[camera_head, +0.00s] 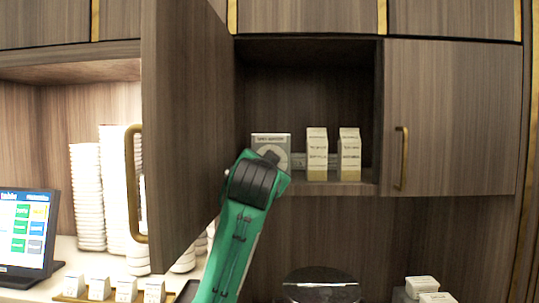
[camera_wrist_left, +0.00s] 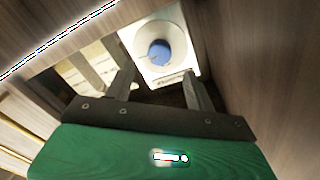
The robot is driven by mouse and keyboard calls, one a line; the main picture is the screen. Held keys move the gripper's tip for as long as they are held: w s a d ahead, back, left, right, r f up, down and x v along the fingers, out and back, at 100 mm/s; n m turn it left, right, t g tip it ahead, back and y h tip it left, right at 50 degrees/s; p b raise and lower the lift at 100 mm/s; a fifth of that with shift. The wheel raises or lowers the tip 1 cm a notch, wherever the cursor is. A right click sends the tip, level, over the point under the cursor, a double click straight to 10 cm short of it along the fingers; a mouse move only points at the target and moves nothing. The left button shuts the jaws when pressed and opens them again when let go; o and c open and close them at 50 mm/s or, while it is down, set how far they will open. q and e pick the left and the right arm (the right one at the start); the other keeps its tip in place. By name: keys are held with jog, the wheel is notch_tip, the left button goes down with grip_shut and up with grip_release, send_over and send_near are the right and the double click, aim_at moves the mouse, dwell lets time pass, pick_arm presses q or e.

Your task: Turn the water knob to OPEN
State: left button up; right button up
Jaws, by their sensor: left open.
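The water knob is a round blue dial (camera_wrist_left: 160,52) on a white panel (camera_wrist_left: 184,62) in the left wrist view. Its pointer angle is too small to read. In the head view the panel (camera_head: 257,142) stands inside the open cupboard, and my gripper covers part of it. My left gripper (camera_head: 270,158) is at the cupboard opening, in front of the panel. In the left wrist view the fingers of my left gripper (camera_wrist_left: 160,84) are spread apart and empty, with the dial beyond and between them. I see no contact with the dial. My right gripper is not in view.
An open cupboard door (camera_head: 185,120) stands just left of my arm. Two cartons (camera_head: 317,155) (camera_head: 349,155) stand right of the panel on the shelf. A closed door (camera_head: 450,115) is at the right. Stacked cups (camera_head: 88,195) and a screen (camera_head: 25,232) are at lower left.

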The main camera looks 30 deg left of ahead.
pick_arm(q)
jog(key=p+x, duration=0.2)
jog(key=x, duration=0.4)
jog(key=c, duration=1)
